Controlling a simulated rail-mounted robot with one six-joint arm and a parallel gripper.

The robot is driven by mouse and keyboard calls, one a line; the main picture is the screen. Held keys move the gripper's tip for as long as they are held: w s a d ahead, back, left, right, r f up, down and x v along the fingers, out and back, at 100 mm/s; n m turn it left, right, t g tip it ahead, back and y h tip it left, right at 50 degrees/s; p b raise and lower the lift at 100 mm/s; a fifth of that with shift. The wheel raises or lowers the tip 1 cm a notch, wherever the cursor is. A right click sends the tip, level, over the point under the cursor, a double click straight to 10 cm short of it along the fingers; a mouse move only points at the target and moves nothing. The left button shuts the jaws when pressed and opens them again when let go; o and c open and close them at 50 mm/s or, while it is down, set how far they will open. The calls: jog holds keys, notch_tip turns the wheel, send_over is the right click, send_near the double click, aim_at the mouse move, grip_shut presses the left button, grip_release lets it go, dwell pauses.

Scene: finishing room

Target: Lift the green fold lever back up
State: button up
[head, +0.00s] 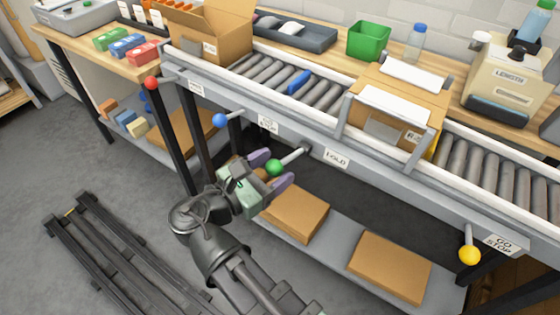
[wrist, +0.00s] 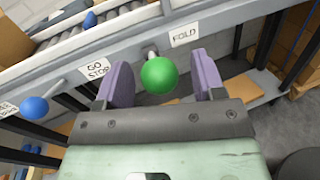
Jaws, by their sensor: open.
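The green fold lever has a green ball knob (head: 275,168) on a short grey rod that comes out of the conveyor's front rail beside the FOLD label (head: 336,158). In the head view the rod runs from the rail down and left to the knob. My gripper (head: 271,170) is open, with its two purple fingers on either side of the green knob. In the wrist view the green knob (wrist: 159,75) lies between the finger pads, with a visible gap on both sides. The rod behind it is mostly hidden by the knob.
A blue-knobbed lever (head: 220,120) is to the left, a red-knobbed one (head: 152,83) farther left, and a yellow-knobbed one (head: 469,255) far right. Flat cardboard pieces (head: 390,265) lie on the lower shelf.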

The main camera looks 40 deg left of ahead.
jog(key=shift+w, duration=1.15)
grip_shut()
